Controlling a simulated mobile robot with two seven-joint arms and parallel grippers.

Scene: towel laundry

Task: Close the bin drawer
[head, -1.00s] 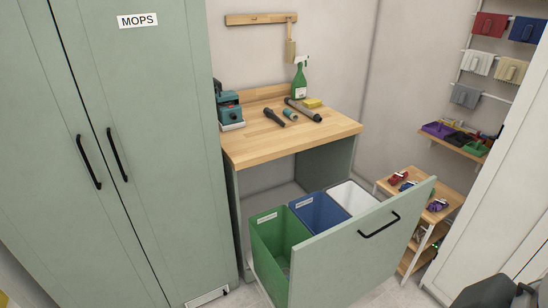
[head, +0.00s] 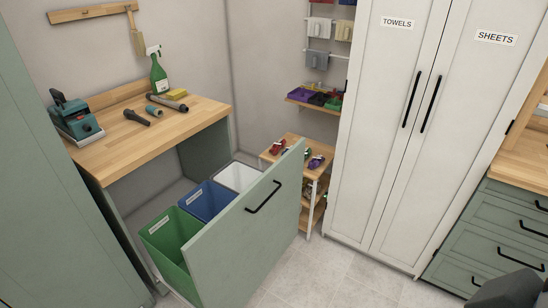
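The bin drawer stands pulled out from under the wooden-topped bench, and its green front panel (head: 250,235) with a black bar handle (head: 263,197) faces the lower right. Behind the panel sit a green bin (head: 172,238), a blue bin (head: 208,200) and a white bin (head: 238,176) in a row. Neither of my grippers can be made out in the head view. A dark grey rounded shape (head: 508,288) at the lower right corner is probably part of my arm.
The bench top (head: 150,140) holds a spray bottle and several tools. A small wooden shelf cart (head: 312,190) stands close beyond the drawer. White cabinets labelled TOWELS and SHEETS (head: 425,110) stand right, with green drawers (head: 490,235) beyond. The tiled floor (head: 350,275) before the drawer is clear.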

